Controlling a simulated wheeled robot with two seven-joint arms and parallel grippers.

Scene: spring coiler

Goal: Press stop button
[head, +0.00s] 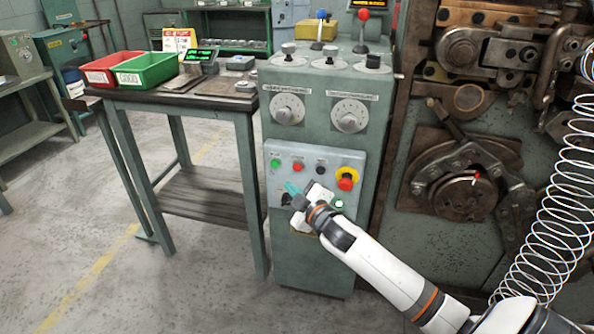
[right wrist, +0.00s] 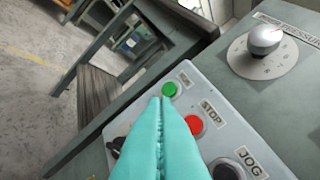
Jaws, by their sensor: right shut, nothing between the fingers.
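The red stop button (head: 297,167) is on the grey control panel (head: 352,160), between a green button (head: 275,163) and a black button (head: 320,170). In the right wrist view the red button (right wrist: 194,124) is beside a STOP label and partly covered by my fingers. My right gripper (head: 291,188) is shut and empty, with teal fingertips in front of the panel, below the green and red buttons in the head view. In the right wrist view its tips (right wrist: 163,100) point just below the green button (right wrist: 169,89). I cannot tell whether they touch the panel. My left gripper is out of view.
A red-and-yellow mushroom button (head: 346,179) sits right of the button row. Two dials (head: 288,109) and levers are above. A table (head: 185,98) with red and green bins stands left. Coiling machinery (head: 465,195) and a long wire spring (head: 560,200) are right.

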